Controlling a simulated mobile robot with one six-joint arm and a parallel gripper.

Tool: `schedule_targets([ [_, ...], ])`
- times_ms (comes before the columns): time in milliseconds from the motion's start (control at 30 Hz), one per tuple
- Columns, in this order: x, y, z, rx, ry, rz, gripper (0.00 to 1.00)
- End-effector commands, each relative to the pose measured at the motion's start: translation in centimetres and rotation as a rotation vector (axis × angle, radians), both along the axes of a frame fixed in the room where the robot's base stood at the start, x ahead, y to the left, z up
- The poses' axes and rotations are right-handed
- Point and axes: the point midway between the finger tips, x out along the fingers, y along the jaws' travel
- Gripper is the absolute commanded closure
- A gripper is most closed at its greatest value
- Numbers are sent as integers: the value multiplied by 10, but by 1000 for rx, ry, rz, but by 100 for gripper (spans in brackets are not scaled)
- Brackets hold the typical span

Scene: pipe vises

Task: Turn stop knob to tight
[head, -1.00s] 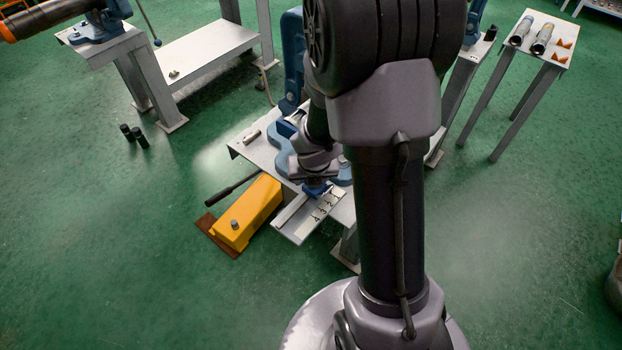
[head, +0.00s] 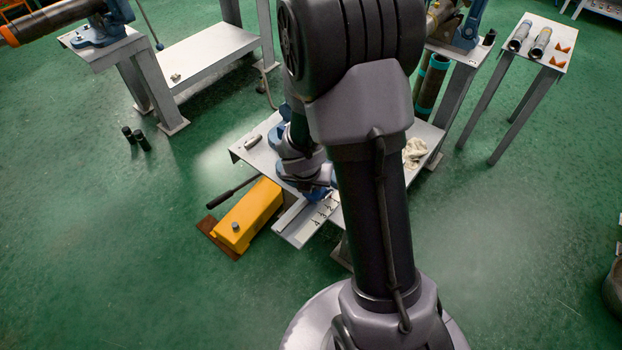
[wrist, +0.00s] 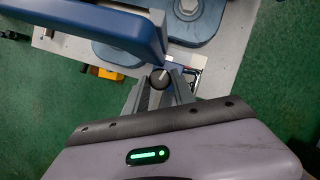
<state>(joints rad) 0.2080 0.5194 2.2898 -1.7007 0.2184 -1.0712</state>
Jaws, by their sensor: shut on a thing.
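The stop knob (wrist: 159,79) is a small dark round knob with a thin metal pin, seen in the wrist view. My gripper (wrist: 163,82) has its two grey fingers on either side of the knob and is shut on it. The blue vise (wrist: 190,20) stands just beyond on the grey table, with a long blue part crossing the upper left. In the head view, the numbered white stop plate (head: 300,222) sticks out from the table's front edge. My wrist is low beside it; the fingertips and knob are hidden there. The knob's tightness cannot be told.
A yellow box (head: 247,215) with a dark lever lies on the floor left of the table. A pale cloth (head: 414,152) lies on the table's right. A side table (head: 535,55) holds metal pieces. Open green floor lies right.

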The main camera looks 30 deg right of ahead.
Motion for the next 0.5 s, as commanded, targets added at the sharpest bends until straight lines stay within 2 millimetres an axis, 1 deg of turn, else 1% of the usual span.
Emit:
schedule_targets([
  [33,0,1,3,0,2,-42,100],
  [200,1,2,3,1,2,-199,100],
  [500,3,3,3,0,1,-439,100],
])
